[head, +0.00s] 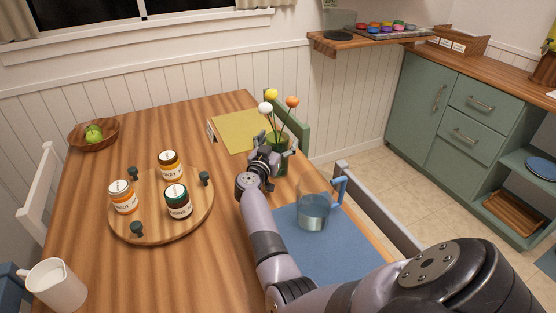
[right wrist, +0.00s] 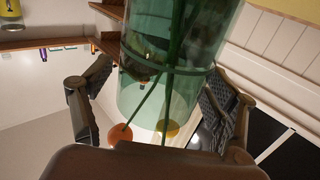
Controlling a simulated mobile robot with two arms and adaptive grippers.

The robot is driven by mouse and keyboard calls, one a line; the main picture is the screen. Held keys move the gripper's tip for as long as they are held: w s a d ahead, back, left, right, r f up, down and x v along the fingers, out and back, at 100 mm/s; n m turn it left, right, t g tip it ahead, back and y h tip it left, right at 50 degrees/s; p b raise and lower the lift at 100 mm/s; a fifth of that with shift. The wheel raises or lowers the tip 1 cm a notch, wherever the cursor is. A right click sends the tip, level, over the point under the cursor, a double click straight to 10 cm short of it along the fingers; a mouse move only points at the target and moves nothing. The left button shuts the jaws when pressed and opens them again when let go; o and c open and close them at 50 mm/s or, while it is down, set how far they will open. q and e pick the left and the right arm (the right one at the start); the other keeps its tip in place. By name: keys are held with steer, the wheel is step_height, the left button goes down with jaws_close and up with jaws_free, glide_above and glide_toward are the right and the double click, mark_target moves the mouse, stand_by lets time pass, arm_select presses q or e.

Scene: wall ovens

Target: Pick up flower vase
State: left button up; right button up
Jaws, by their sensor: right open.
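The flower vase (head: 279,160) is a green glass vessel holding white, yellow and orange flowers. It stands upright on the wooden table, near its far right edge. My right gripper (head: 275,150) is at the vase and partly covers it in the head view. In the right wrist view the green glass vase (right wrist: 175,65) sits between the two fingers of the open gripper (right wrist: 160,105), with stems visible through the glass. Gaps show beside the glass, and I cannot tell whether either finger touches it. My left gripper is not in view.
A glass pitcher (head: 314,212) of water stands on a blue placemat (head: 345,248), right of my arm. A round wooden tray (head: 150,205) with jars is at left. A yellow placemat (head: 236,133) lies behind.

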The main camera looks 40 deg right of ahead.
steer(key=shift+s+a+r, duration=0.1)
steer(key=shift+a+r, duration=0.1)
steer(key=shift+c, duration=0.7)
steer(key=shift+d+f, duration=0.1)
steer(key=shift+f, duration=0.05)
steer(key=c, duration=0.4)
jaws_close()
